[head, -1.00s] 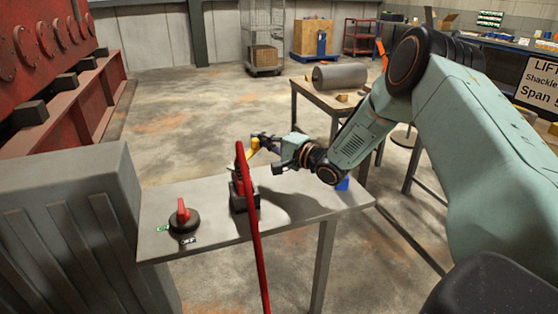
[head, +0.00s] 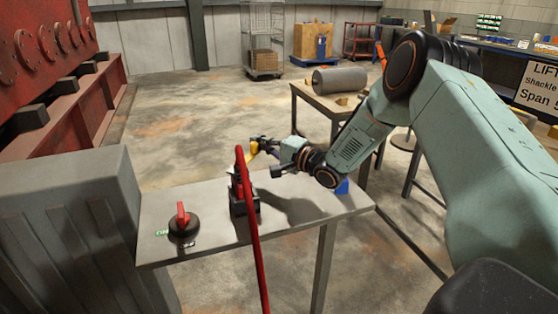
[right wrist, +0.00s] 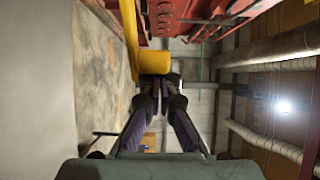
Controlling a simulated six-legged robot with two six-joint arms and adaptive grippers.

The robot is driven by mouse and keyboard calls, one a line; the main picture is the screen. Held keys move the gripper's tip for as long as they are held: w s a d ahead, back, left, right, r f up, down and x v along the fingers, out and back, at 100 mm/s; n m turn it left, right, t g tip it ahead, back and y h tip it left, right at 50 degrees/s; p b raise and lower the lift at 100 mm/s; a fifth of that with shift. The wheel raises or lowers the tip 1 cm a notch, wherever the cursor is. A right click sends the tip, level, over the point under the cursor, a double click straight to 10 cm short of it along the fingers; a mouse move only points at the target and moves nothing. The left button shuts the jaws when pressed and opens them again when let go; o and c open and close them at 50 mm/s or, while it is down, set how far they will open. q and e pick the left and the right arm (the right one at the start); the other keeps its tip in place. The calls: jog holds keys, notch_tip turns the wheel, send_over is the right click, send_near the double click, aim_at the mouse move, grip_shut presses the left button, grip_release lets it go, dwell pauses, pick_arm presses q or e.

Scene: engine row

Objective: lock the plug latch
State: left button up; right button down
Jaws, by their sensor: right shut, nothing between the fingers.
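My right gripper (head: 264,143) reaches in from the right above the grey table, its fingers pointing left. It is shut and empty. The yellow latch lever (head: 254,148) stands up beside the fingertips, behind the plug end of the thick red cable (head: 253,225). In the right wrist view, the yellow latch (right wrist: 154,62) lies just beyond the closed fingertips (right wrist: 156,84); I cannot tell whether they touch. The dark socket housing (head: 243,198) sits on the table, partly hidden by the cable. My left gripper is not in view.
A red rotary switch (head: 183,219) on a black base is on the table (head: 300,206) at the left. A grey ribbed cabinet (head: 70,220) stands at the near left. A blue object (head: 342,187) is under my right wrist. A second table (head: 310,92) holds a grey cylinder (head: 340,79).

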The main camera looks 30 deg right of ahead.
dwell(0.4)
jog(key=v, duration=1.2)
dwell(0.3)
dwell(0.6)
